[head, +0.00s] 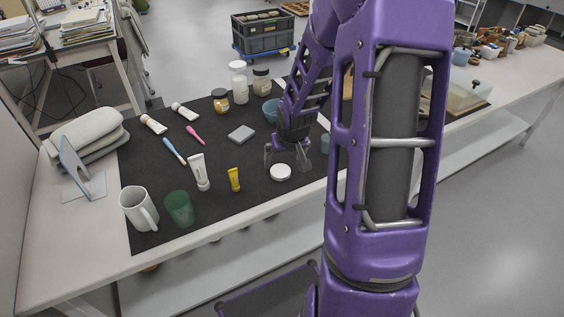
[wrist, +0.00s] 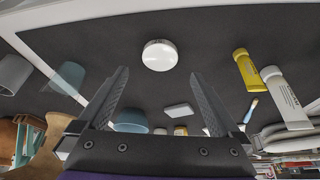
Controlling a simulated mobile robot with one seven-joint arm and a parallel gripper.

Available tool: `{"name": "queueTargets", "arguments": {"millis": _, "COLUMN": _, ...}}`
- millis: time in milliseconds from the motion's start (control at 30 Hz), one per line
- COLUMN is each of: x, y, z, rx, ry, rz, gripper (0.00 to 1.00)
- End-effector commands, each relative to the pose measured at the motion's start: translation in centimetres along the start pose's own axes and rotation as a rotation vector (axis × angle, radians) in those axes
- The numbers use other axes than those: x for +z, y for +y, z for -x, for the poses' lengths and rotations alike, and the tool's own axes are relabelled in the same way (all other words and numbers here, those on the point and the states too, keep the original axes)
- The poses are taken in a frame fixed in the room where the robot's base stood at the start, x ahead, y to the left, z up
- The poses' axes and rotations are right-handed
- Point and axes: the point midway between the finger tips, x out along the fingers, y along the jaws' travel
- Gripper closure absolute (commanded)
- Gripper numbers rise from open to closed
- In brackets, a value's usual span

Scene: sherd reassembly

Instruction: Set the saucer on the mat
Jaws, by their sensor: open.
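A small white round disc (head: 280,172), the only saucer-like thing I see, lies flat on the dark mat (head: 165,222). I cannot tell for sure that it is the saucer. It also shows in the wrist view as a white disc (wrist: 160,55), beyond the fingertips. My gripper (head: 288,158) is open and empty, low over the mat, just behind the disc in the head view and apart from it.
A yellow tube (head: 234,179), a white tube (head: 199,172) and a grey block (head: 241,133) lie left of the disc. A blue bowl (head: 270,109) stands behind. A white mug (head: 137,209) and green cup (head: 179,208) stand at front left.

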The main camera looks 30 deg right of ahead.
Motion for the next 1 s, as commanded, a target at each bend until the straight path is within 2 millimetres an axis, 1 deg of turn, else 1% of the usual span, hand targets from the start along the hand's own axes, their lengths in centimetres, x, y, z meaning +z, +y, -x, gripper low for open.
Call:
{"name": "queueTargets", "arguments": {"millis": 33, "x": -0.2, "y": 0.1, "z": 1.5, "rx": 0.001, "ry": 0.003, "rz": -0.001, "gripper": 0.0}}
{"name": "queueTargets", "arguments": {"millis": 100, "x": -0.1, "y": 0.1, "z": 2.8, "rx": 0.001, "ry": 0.001, "rz": -0.001, "gripper": 0.0}}
{"name": "queueTargets", "arguments": {"millis": 200, "x": -0.1, "y": 0.1, "z": 4.2, "rx": 0.001, "ry": 0.002, "rz": 0.0, "gripper": 0.0}}
{"name": "queueTargets", "arguments": {"millis": 300, "x": 0.0, "y": 0.1, "z": 5.0, "rx": 0.001, "ry": 0.0, "rz": -0.001, "gripper": 0.0}}
{"name": "queueTargets", "arguments": {"millis": 433, "x": 0.0, "y": 0.0, "z": 5.4, "rx": 0.0, "ry": -0.001, "rz": 0.002, "gripper": 0.0}}
{"name": "queueTargets", "arguments": {"millis": 867, "x": 0.0, "y": 0.0, "z": 5.3, "rx": 0.0, "ry": -0.001, "rz": 0.001, "gripper": 0.0}}
{"name": "queueTargets", "arguments": {"millis": 967, "x": -0.7, "y": 0.1, "z": 5.5, "rx": 0.004, "ry": 0.013, "rz": -0.004, "gripper": 0.0}}
{"name": "queueTargets", "arguments": {"millis": 1000, "x": -1.5, "y": 0.2, "z": 5.8, "rx": 0.009, "ry": 0.029, "rz": -0.011, "gripper": 0.0}}
